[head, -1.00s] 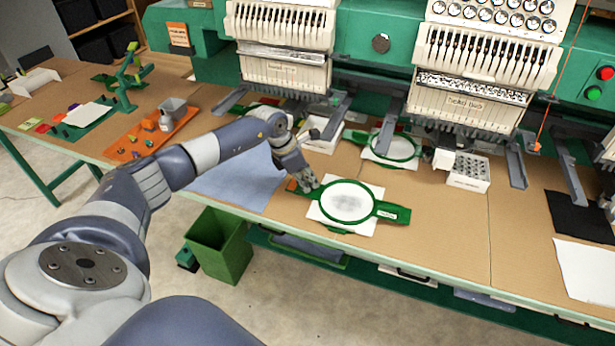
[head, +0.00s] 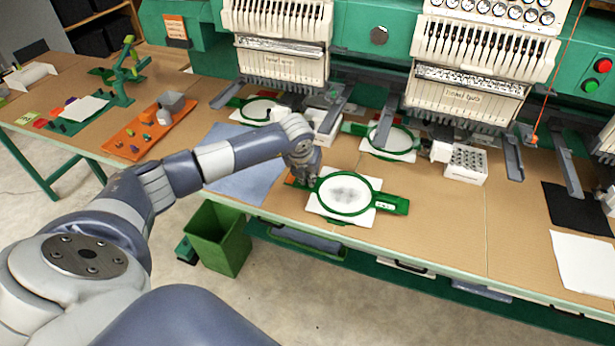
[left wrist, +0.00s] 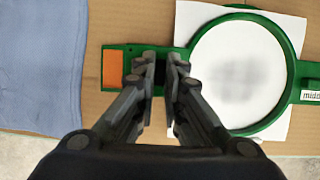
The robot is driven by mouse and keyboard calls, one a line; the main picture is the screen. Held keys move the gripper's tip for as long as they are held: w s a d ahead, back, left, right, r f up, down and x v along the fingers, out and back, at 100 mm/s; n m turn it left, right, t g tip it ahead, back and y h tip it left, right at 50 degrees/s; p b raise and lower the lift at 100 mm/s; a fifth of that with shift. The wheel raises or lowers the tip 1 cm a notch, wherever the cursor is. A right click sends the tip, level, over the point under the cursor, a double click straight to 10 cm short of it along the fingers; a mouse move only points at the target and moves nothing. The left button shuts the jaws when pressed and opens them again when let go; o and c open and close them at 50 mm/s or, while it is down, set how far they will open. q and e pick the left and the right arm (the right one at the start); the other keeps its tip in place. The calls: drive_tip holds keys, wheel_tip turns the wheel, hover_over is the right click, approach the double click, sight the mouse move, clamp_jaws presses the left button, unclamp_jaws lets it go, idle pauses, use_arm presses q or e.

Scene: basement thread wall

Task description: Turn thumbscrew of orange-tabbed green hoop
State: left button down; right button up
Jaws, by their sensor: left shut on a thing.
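The green hoop (head: 393,204) with white fabric lies flat on the worktable, over a white sheet. Its orange tab (left wrist: 113,68) is at the left end of its left arm in the left wrist view. A label reading "midd…" (left wrist: 311,96) shows on its right arm. My left gripper (left wrist: 162,70) points down over the left arm, between the orange tab and the ring (left wrist: 245,14). Its fingers are closed in with a narrow gap; the thumbscrew between them is hidden. In the head view my left gripper (head: 304,180) is at the hoop's left side. My right gripper is not in view.
Two other green hoops, middle (head: 408,154) and left (head: 240,102), sit under the embroidery heads behind. A blue cloth (head: 240,180) lies left of the hoop. A white box with holes (head: 466,164) stands back right. A green bin (head: 222,240) is below the table edge.

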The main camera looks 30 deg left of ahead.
use_arm(q)
drive_tip(key=n+b, duration=0.1)
drive_tip(key=n, duration=0.1)
drive_tip(key=n+g+y+b, duration=0.1)
drive_tip(key=n, duration=0.1)
drive_tip(key=n+y+b, duration=0.1)
drive_tip(key=n+b, duration=0.1)
drive_tip(key=shift+w+d+f, duration=0.15)
drive_tip(key=shift+w+d, duration=0.1)
drive_tip(key=shift+d, duration=0.1)
drive_tip(key=n+g+b, duration=0.1)
drive_tip(key=n, duration=0.1)
drive_tip(key=n+g+y+b, duration=0.1)
drive_tip(key=n, duration=0.2)
drive_tip(key=shift+w+b, duration=0.15)
drive_tip(key=shift+b, duration=0.2)
drive_tip(key=shift+n, duration=0.3)
drive_tip(key=c, duration=1.7)
unclamp_jaws()
drive_tip(key=shift+d+r, duration=0.1)
drive_tip(key=shift+r, duration=0.3)
drive_tip(key=v, duration=1.1)
drive_tip(key=shift+d+r, duration=0.2)
